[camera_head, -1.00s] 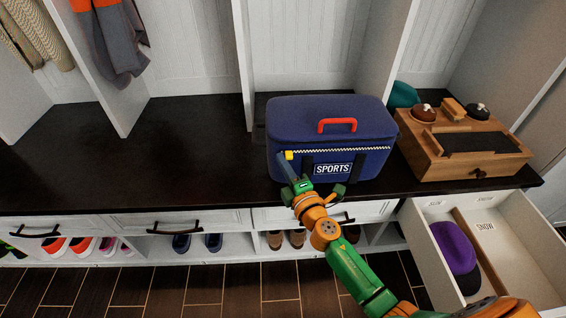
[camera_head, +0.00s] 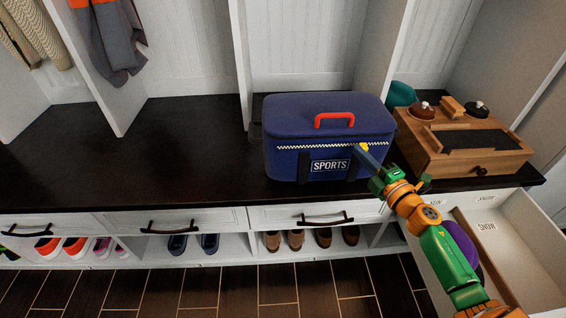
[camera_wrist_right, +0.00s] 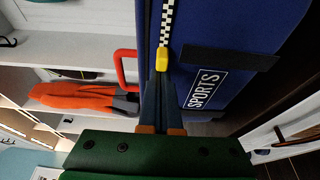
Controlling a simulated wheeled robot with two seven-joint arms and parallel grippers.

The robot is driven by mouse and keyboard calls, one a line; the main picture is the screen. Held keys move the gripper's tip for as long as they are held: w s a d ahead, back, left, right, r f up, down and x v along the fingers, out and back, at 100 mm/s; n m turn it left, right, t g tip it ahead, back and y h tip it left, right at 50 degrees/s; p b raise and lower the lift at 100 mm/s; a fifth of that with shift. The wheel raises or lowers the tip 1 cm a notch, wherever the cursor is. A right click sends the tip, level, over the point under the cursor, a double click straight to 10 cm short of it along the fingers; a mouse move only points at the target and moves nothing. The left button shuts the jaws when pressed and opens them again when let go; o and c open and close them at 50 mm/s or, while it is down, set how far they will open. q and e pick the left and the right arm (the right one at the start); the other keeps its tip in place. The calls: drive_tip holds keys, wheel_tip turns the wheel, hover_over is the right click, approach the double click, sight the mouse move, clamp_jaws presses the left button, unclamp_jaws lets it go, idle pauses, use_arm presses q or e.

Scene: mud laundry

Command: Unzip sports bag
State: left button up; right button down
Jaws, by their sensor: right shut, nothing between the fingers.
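The blue sports bag (camera_head: 290,120) stands upright on the dark bench top, with a red handle (camera_head: 334,118) on its lid and a "SPORTS" label on its front. A black-and-white checkered zipper strip (camera_head: 310,147) runs along the front. The yellow zipper pull (camera_head: 364,147) is at the right part of the strip. My right gripper (camera_head: 367,156) is shut, its blue fingertips at the pull. In the right wrist view the fingertips (camera_wrist_right: 162,78) meet the yellow pull (camera_wrist_right: 175,75), with nothing visible gripped between them. The lid looks down. My left gripper is out of view.
A wooden box (camera_head: 465,155) with knobs stands right of the bag. An open drawer (camera_head: 525,235) below it holds a purple cap (camera_head: 462,245), partly hidden by my right arm. The bench top (camera_head: 180,140) left of the bag is clear. Shoes sit on the shelf below.

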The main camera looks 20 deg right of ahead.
drive_tip(key=d, duration=0.2)
drive_tip(key=s+d+b, duration=0.1)
drive_tip(key=d, duration=0.2)
drive_tip(key=shift+s+f, duration=0.15)
drive_tip(key=shift+s, duration=0.05)
drive_tip(key=shift+d, duration=0.25)
